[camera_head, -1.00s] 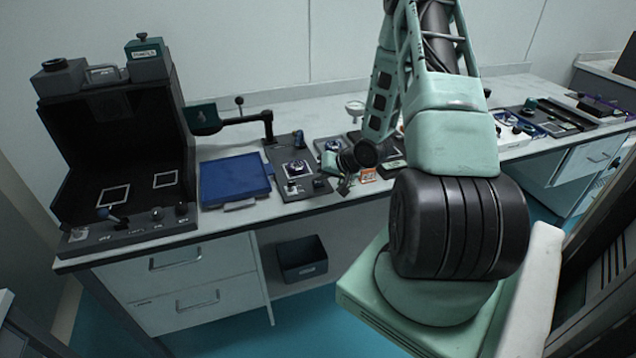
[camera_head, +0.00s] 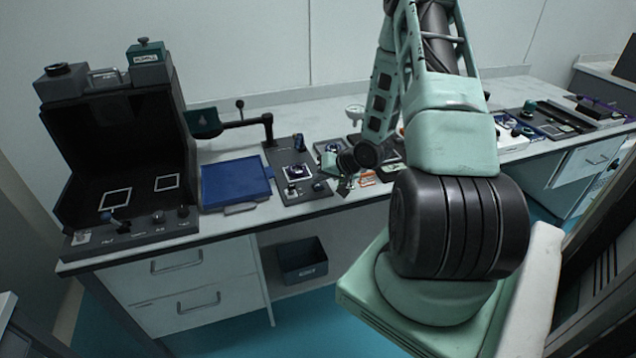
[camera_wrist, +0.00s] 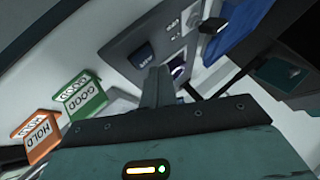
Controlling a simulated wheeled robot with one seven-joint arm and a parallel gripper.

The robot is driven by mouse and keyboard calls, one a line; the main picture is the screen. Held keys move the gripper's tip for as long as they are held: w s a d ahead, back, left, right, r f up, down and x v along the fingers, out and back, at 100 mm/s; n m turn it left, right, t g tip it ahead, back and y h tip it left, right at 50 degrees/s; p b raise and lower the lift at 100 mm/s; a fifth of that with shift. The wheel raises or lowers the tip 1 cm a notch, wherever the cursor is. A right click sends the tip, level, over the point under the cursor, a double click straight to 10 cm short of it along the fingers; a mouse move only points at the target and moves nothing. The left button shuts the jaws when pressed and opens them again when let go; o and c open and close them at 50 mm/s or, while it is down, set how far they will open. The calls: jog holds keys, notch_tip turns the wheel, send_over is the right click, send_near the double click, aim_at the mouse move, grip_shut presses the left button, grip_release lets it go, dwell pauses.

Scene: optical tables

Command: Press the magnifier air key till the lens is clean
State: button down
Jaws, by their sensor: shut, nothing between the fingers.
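What looks like the magnifier, a dark green head (camera_head: 203,122) on a black jointed arm, reaches left from a post behind the blue tray. I cannot tell whether its lens is clean. A dark grey board (camera_head: 284,156) with small parts on it lies beside the tray. In the wrist view a small dark blue block (camera_wrist: 142,55) with unreadable lettering sits on a grey panel; I cannot tell whether it is the air key. My gripper (camera_wrist: 158,86) is shut and empty, with its tips close to that block in the picture; contact cannot be told.
A green GOOD sign (camera_wrist: 82,97) and an orange HOLD sign (camera_wrist: 40,135) stand left of my gripper in the wrist view. The blue tray (camera_head: 235,182) lies left of the board. A black open-fronted booth (camera_head: 125,150) stands at the table's left end.

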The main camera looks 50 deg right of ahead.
aim_at(321, 187)
jog(key=shift+r, duration=0.2)
notch_tip(321, 187, up, 5)
jog(key=p, duration=0.5)
dwell(1.0)
jog(key=w+a+r+n+g, duration=0.2)
jog(key=a+r+n, duration=0.3)
jog(key=a, duration=0.7)
jog(key=w+a+r+n+g, duration=0.1)
jog(key=a+r+n+g, duration=0.2)
jog(key=a+r, duration=0.7)
jog(key=s+a+r+n+g, duration=0.1)
jog(key=s+a+n, duration=0.1)
jog(key=s+a, duration=0.45)
jog(key=s+a+r+n+g, duration=0.1)
jog(key=s+a+r+n, duration=0.15)
jog(key=a, duration=0.65)
jog(key=s+a+r+n+g, duration=0.1)
jog(key=s+a, duration=0.2)
jog(key=s, duration=0.5)
jog(key=s+a+r+n+g, duration=0.1)
jog(key=s+a+r+n, duration=0.1)
jog(key=s, duration=0.5)
jog(key=shift+s+a, duration=0.35)
jog(key=shift+a, duration=0.5)
